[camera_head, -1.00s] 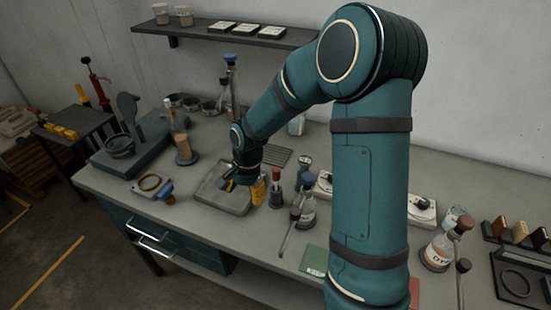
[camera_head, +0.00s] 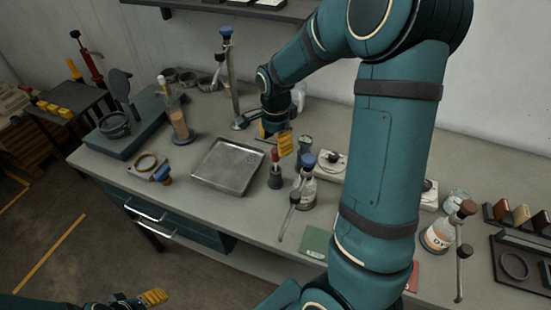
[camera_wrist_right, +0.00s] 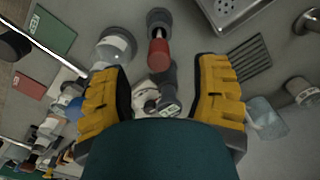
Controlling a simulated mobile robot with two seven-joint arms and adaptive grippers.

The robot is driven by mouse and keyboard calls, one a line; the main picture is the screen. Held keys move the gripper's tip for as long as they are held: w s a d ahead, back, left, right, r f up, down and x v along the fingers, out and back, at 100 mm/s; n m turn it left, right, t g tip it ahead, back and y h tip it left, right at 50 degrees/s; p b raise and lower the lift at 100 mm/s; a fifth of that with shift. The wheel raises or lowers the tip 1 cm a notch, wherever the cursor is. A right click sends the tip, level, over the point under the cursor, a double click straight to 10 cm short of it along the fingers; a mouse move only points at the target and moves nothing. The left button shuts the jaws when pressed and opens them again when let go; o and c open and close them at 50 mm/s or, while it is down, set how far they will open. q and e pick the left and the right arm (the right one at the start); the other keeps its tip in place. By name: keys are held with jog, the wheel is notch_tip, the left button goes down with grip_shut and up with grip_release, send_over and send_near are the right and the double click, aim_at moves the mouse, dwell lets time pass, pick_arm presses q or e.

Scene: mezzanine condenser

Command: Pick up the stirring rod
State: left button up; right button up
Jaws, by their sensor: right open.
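No thing is plainly marked as the stirring rod. One candidate is a red-topped piece (camera_head: 275,158) upright in a small dark holder (camera_head: 275,180) on the bench. The other is a thin pale rod (camera_head: 287,220) with a dark knob, slanting beside a blue-stoppered bottle (camera_head: 308,188). My right gripper (camera_head: 274,137) is open and empty, above and behind the red-topped piece. In the right wrist view the red top (camera_wrist_right: 158,56) shows beyond the open fingers (camera_wrist_right: 160,92), and the pale rod (camera_wrist_right: 58,57) is at upper left. My left gripper (camera_head: 150,297) is partly in view at bottom left.
A bare metal tray (camera_head: 228,166) lies left of the holder. A tall metal stand (camera_head: 233,85) is behind it. A green card (camera_head: 316,243), a labelled bottle (camera_head: 437,235) and a dark rack (camera_head: 525,258) are to the right.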

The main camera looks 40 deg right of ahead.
aim_at(275, 150)
notch_tip(275, 150, down, 5)
jog(key=shift+f, duration=0.15)
jog(key=shift+a, duration=0.1)
grip_shut()
